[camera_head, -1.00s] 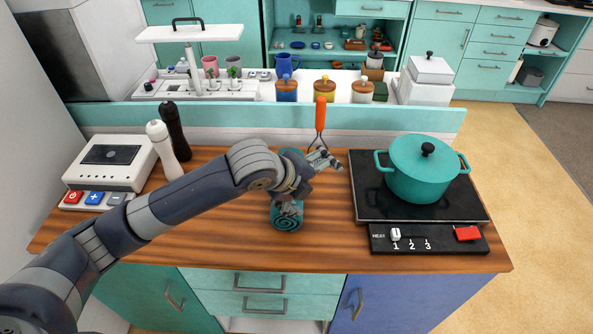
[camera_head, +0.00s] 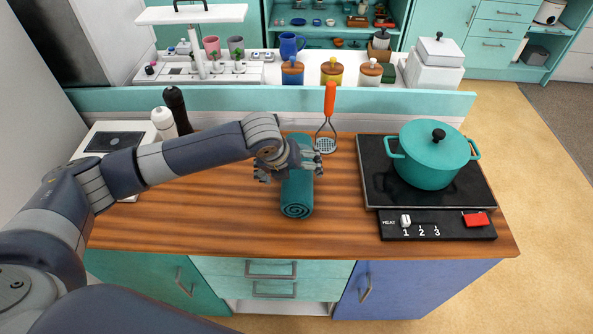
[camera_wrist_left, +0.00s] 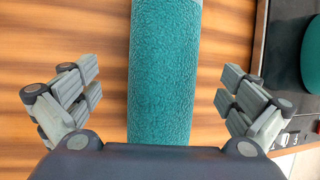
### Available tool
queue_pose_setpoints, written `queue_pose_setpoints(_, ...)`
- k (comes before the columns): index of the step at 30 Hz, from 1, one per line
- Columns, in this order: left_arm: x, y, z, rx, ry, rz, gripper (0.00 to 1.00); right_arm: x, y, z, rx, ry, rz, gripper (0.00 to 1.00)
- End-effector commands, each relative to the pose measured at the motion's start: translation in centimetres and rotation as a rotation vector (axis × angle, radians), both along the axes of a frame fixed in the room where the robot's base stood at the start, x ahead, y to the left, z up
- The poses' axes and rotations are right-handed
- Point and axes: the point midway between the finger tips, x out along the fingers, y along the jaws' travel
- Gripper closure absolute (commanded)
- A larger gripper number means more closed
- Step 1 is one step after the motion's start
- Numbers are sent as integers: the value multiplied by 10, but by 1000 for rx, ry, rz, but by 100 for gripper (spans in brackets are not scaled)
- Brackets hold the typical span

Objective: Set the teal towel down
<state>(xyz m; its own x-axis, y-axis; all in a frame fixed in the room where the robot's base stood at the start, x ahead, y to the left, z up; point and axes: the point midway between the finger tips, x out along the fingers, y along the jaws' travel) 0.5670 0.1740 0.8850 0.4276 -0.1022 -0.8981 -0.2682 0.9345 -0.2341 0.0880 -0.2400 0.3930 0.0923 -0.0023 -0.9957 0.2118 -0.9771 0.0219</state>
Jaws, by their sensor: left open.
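The rolled teal towel (camera_head: 297,198) lies on the wooden counter, its spiral end facing the front edge. In the left wrist view the towel (camera_wrist_left: 162,75) runs lengthwise between the open fingers, with bare wood showing on both sides of it. My left gripper (camera_head: 290,172) is open above the towel and hides part of its middle. In the left wrist view both fingers of the left gripper (camera_wrist_left: 160,98) stand apart from the towel. My right gripper is not in view.
A black hob (camera_head: 374,176) with a teal pot (camera_head: 430,160) stands to the right. A masher with an orange handle (camera_head: 330,99) is behind the towel. Salt and pepper mills (camera_head: 176,110) and a white appliance (camera_head: 115,140) are at the left. The front counter is clear.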

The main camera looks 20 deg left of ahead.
Motion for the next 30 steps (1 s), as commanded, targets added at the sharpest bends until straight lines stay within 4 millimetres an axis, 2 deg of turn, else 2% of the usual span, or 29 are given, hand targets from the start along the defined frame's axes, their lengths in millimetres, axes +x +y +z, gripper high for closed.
queue_pose_setpoints(7, 16, -2, -29, 0, 3, 0, 0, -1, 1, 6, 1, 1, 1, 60)
queue_pose_setpoints(16, 19, -3, -35, 0, 0, -1, 0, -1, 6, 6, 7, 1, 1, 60)
queue_pose_setpoints(17, 19, -3, -35, 0, 0, -1, 2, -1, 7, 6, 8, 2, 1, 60)
queue_pose_setpoints(24, 19, -3, -35, 0, 0, -1, 55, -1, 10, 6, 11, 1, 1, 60)
queue_pose_setpoints(26, 19, -3, -35, 0, 0, -1, 55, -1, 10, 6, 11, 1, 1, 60)
queue_pose_setpoints(27, 19, -3, -34, 0, -1, -1, 60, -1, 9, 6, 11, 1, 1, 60)
queue_pose_setpoints(30, 19, -3, -34, 1, -1, -1, 60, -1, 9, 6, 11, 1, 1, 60)
